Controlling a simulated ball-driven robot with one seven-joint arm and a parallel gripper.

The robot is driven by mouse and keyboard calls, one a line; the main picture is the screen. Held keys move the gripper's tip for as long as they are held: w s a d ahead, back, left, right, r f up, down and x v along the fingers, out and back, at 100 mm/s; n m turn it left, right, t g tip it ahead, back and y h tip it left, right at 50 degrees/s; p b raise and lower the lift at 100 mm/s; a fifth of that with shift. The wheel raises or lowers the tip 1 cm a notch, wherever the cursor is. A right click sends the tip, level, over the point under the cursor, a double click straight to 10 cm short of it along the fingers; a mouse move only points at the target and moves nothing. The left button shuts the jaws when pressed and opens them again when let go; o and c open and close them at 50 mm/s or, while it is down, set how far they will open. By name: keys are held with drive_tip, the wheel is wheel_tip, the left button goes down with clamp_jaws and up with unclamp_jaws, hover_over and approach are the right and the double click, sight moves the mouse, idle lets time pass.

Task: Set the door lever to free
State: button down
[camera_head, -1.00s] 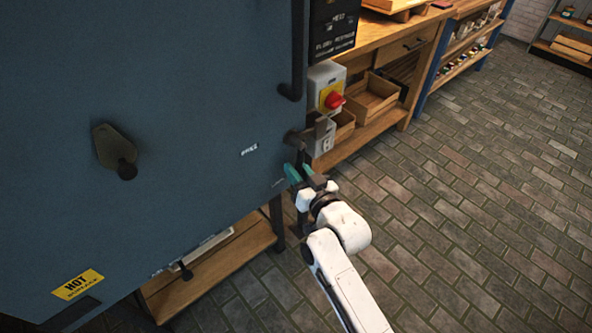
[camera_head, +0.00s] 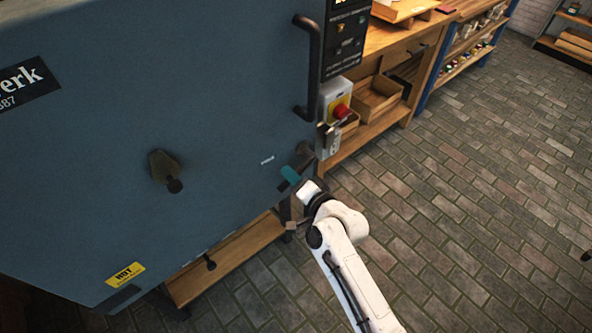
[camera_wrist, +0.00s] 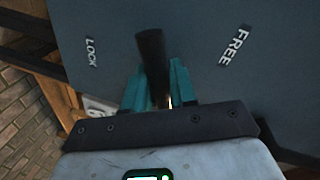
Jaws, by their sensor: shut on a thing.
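The door lever (camera_wrist: 152,60) is a dark bar in the wrist view, between the teal fingers of my gripper (camera_wrist: 160,88). My gripper is shut on it. The lever points up in that view, between the LOCK label (camera_wrist: 90,53) on the left and the FREE label (camera_wrist: 236,47) on the right. In the head view, my gripper (camera_head: 289,176) is at the lower right of the blue-grey door (camera_head: 220,110), just right of the small white FREE label (camera_head: 267,160). The fingers and wrist hide part of the lever there.
A dark vertical handle (camera_head: 309,75) and a dark knob plate (camera_head: 164,170) stand out from the door. A red switch on a box (camera_head: 341,111) is beside it. A wooden bench (camera_head: 375,100) stands behind. Open brick floor (camera_head: 480,190) lies to the right.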

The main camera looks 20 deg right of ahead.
sight(280, 163)
drive_tip(key=shift+s+a+r+m+p, duration=0.1)
drive_tip(key=shift+a+r+m+p, duration=0.15)
drive_tip(key=shift+r+m+p, duration=0.75)
drive_tip(key=shift+r+m+g+y+p, duration=0.3)
drive_tip(key=shift+r+m+y+p, duration=0.35)
drive_tip(key=shift+m, duration=0.45)
drive_tip(key=c, duration=1.1)
unclamp_jaws()
drive_tip(key=shift+o, duration=0.2)
drive_tip(key=b+v, duration=0.1)
drive_tip(key=v, duration=0.9)
drive_tip(key=shift+s, duration=0.4)
drive_tip(key=shift+d+r, duration=0.1)
